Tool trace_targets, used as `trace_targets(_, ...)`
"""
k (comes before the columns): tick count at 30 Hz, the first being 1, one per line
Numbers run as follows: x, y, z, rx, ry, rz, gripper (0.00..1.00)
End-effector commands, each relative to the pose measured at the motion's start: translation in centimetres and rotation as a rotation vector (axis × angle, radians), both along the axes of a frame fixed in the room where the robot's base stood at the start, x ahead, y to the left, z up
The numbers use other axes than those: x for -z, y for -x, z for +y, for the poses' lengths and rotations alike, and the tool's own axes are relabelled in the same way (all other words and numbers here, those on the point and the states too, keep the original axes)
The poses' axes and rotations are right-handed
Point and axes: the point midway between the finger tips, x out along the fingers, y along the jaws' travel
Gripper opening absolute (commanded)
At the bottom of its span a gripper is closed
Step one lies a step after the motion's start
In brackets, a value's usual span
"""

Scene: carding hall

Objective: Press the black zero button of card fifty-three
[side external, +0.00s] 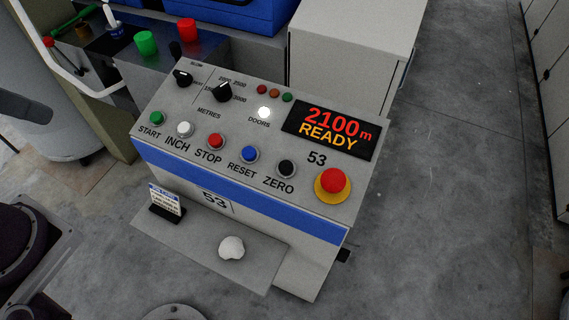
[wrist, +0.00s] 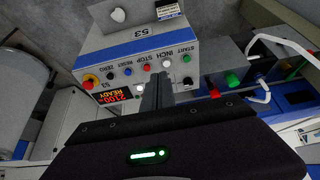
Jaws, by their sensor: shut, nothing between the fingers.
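The black ZERO button (side external: 286,168) sits on the sloped grey panel of card 53 (side external: 335,213), between the blue RESET button (side external: 249,154) and the red mushroom button on its yellow base (side external: 333,181). In the wrist view the panel is upside down, and the ZERO button (wrist: 110,77) shows left of my fingers. My gripper (wrist: 157,80) is shut and empty. Its fingertips appear over the panel, below the red STOP button (wrist: 146,68) in the picture; their height above it is hard to tell. The side external view does not clearly show my gripper.
The display (side external: 330,127) reads 2100 m, READY. Green START (side external: 157,117), white INCH (side external: 184,129) and red STOP (side external: 215,141) buttons line the panel. Two black knobs (side external: 222,92) and a lit white lamp (side external: 264,113) are behind them. A shelf below holds a small sign (side external: 166,203) and a white lump (side external: 231,247).

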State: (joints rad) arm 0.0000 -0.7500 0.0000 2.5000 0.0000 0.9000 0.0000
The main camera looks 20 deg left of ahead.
Motion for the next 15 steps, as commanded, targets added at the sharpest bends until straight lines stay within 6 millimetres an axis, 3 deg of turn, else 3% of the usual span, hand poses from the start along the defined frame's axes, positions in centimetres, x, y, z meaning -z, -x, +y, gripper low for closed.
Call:
trace_targets(4, 0.7, 0.0, 0.5, 0.037, -0.060, 0.040, 0.00)
trace_targets(8, 3.0, -0.6, 3.2, 0.241, -0.363, 0.198, 0.00)
trace_targets(11, 4.0, -3.4, 5.6, 0.513, -0.714, 0.298, 0.00)
trace_targets(12, 4.0, -5.3, 5.9, 0.632, -0.853, 0.313, 0.00)
trace_targets(15, 4.1, -10.1, 4.6, 0.896, -1.135, 0.289, 0.00)
